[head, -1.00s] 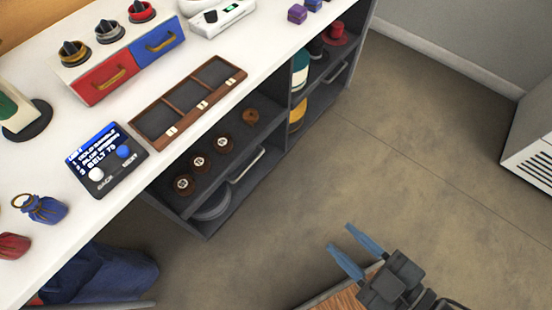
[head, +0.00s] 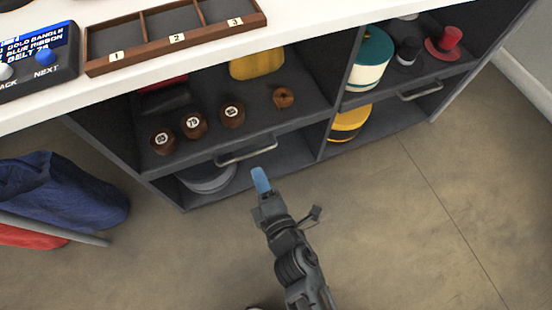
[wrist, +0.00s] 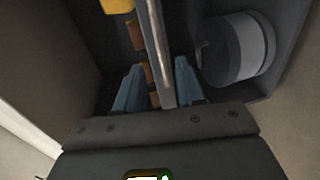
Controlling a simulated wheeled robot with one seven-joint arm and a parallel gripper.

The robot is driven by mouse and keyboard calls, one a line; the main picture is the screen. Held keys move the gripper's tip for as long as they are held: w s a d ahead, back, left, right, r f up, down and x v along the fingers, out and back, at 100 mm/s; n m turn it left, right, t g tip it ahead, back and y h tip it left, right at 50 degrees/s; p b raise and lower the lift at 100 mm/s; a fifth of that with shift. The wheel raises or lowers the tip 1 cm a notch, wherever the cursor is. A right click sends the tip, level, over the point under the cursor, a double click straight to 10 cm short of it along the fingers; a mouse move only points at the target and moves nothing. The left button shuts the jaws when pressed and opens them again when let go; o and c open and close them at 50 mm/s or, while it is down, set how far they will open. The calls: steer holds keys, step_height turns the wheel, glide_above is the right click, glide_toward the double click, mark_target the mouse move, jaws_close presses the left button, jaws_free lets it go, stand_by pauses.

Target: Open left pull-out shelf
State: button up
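The left pull-out shelf (head: 270,125) is a dark grey board under the white counter, with a grey bar handle (head: 246,152) on its front edge. It carries several brown numbered rolls (head: 194,125), a small brown coil (head: 284,97) and a yellow item (head: 257,63). My gripper (head: 260,180) is just in front of and below the handle. In the wrist view my gripper (wrist: 158,82) has its blue fingers apart, one on each side of the handle bar (wrist: 156,45), with gaps visible. Whether the bar lies fully between the fingertips in depth I cannot tell.
A right pull-out shelf with hats (head: 444,43) has its own handle (head: 420,91). A grey round box (head: 205,178) sits below the left shelf. Blue cloth (head: 60,190) and a rod stand at left. The floor (head: 400,220) in front is clear.

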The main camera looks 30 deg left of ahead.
steer(key=b+x, duration=0.2)
steer(key=x, duration=0.5)
steer(key=shift+w+a+b, duration=0.25)
steer(key=shift+w+b, duration=0.05)
steer(key=shift+c, duration=0.5)
jaws_close()
